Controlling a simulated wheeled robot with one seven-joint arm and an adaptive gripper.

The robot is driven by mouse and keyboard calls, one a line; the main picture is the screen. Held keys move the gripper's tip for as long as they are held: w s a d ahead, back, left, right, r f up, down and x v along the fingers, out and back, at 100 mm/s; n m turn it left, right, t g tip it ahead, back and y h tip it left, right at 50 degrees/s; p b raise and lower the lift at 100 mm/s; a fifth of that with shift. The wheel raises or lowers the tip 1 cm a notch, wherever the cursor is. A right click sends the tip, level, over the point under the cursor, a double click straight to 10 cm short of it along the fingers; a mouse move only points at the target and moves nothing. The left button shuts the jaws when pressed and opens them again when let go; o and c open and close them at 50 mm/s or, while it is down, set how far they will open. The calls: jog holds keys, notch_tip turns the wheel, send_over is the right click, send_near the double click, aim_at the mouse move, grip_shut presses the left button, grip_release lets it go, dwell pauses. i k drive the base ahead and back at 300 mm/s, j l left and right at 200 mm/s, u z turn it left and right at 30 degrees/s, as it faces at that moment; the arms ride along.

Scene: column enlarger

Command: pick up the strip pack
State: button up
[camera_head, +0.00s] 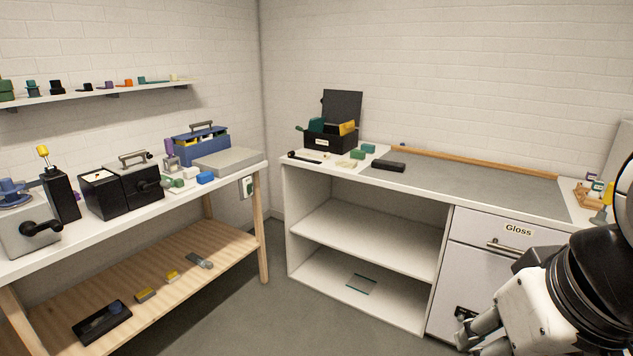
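I cannot tell for certain which thing is the strip pack; no readable label marks it. Small candidates are a thin flat teal-edged piece (361,284) on the bottom shelf of the white unit, a black block (388,166) on the right counter, and small green blocks (358,154) beside it. My gripper (483,336) is at the bottom right, in front of the drawer unit, partly cut off by the frame edge. It appears to touch none of these. Its finger gap is not clear, and no held thing shows.
A black open box (331,138) stands on the right counter (480,187). A drawer labelled Gloss (517,230) is below. The left bench (100,219) holds black machines (122,188) and a blue caddy (202,147); its lower shelf (170,290) holds small items. Floor between is clear.

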aim_at(386, 165)
jog(key=i+z, duration=0.15)
jog(key=i, duration=0.45)
jog(key=i+j+z, duration=0.1)
jog(key=i, duration=0.45)
jog(key=i+j+z, duration=0.15)
jog(key=i, duration=0.45)
jog(key=i+j+z, duration=0.25)
jog(key=i+z, duration=0.15)
jog(key=i+j+z, duration=0.8)
jog(key=k, duration=0.1)
